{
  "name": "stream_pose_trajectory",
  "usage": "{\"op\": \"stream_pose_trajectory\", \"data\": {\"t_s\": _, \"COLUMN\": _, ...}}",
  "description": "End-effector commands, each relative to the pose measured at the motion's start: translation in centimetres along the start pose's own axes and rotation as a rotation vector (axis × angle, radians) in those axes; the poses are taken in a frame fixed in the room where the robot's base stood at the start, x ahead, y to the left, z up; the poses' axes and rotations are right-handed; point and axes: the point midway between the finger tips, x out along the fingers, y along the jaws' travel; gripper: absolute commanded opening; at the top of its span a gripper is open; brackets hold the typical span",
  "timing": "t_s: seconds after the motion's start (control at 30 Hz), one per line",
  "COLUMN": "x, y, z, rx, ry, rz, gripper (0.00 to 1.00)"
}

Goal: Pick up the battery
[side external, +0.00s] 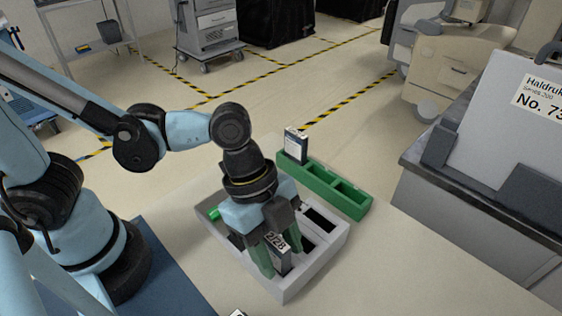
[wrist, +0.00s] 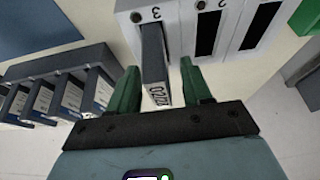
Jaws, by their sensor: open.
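The battery (side external: 279,259) is a dark upright block with a printed label on its end. It stands in a slot of the light grey charger box (side external: 312,277). In the wrist view the battery (wrist: 154,62) sits at the slot marked 3 of the box (wrist: 188,18). My gripper (side external: 282,262) is directly above the box with its green fingers around the battery. The wrist view shows my gripper (wrist: 158,70) open, one finger on each side of the battery, with a visible gap on the right. The battery's lower part is hidden in the slot.
Two dark empty slots (wrist: 207,34) lie beside the battery. A green rack (side external: 354,203) behind the box holds one upright battery (side external: 296,145). A grey rack with several batteries (wrist: 60,70) is at the wrist view's left. A grey counter (side external: 475,215) stands at right.

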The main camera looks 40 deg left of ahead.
Motion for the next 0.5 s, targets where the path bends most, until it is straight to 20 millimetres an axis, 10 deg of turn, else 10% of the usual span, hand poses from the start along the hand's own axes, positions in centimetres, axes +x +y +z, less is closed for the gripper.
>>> {"op": "stream_pose_trajectory", "data": {"t_s": 0.2, "x": 0.02, "y": 0.01, "z": 0.0, "rx": 0.0, "ry": 0.0, "rz": 0.0, "gripper": 0.47}}
{"op": "stream_pose_trajectory", "data": {"t_s": 0.5, "x": 0.0, "y": 0.01, "z": 0.0, "rx": 0.0, "ry": 0.0, "rz": 0.0, "gripper": 0.01}}
